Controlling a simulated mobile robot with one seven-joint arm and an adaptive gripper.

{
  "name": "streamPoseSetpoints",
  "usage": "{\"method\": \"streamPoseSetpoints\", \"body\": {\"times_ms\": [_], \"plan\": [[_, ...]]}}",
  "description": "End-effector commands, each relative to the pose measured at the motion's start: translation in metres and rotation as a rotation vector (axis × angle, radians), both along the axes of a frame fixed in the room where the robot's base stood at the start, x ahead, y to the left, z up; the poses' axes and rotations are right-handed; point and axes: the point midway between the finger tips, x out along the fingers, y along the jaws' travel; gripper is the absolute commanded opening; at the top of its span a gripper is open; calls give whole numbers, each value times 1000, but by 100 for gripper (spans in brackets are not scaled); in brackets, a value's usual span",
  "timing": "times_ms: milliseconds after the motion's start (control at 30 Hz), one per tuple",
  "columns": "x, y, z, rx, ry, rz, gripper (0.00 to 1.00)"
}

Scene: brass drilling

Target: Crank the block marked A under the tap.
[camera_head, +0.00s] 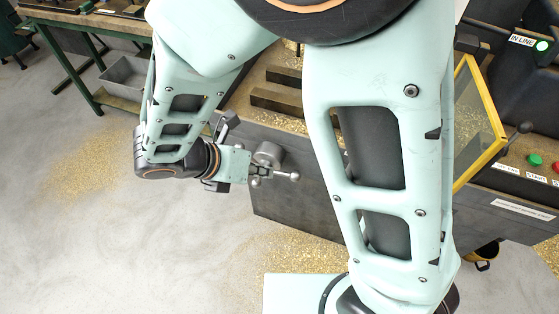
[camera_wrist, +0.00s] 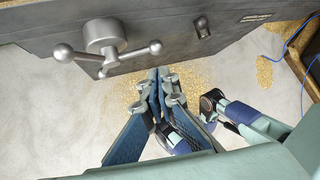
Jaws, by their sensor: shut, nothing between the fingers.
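A grey metal crank (camera_head: 268,153) with ball-ended spokes sits on the front face of the dark machine bench. In the wrist view the crank (camera_wrist: 104,36) shows its round hub and three ball ends at the upper left. My gripper (camera_head: 262,170) is at the crank in the head view. In the wrist view its fingers (camera_wrist: 163,77) are closed together and empty, just below and right of the right-hand ball; I cannot tell whether they touch it. My arm covers much of the bench top. I cannot make out the block marked A or the tap.
A yellow-framed guard (camera_head: 483,125) stands on the right, with a green button (camera_head: 535,160) and labels beside it. An "IN LINE" sign (camera_head: 522,40) is at the upper right. A small dark fitting (camera_wrist: 202,27) sits right of the crank. Brass chips litter the open floor.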

Motion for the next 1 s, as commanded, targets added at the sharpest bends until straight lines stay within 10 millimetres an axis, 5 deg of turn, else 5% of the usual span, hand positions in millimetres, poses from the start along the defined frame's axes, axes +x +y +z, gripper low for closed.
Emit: {"method": "streamPoseSetpoints", "body": {"times_ms": [100,267,733,1000], "plan": [[1,1,14,24,12,25,0],[4,-4,6,26,17,31,0],[40,-45,-70,25,18,30,0],[53,-60,-95,26,16,31,0]]}}
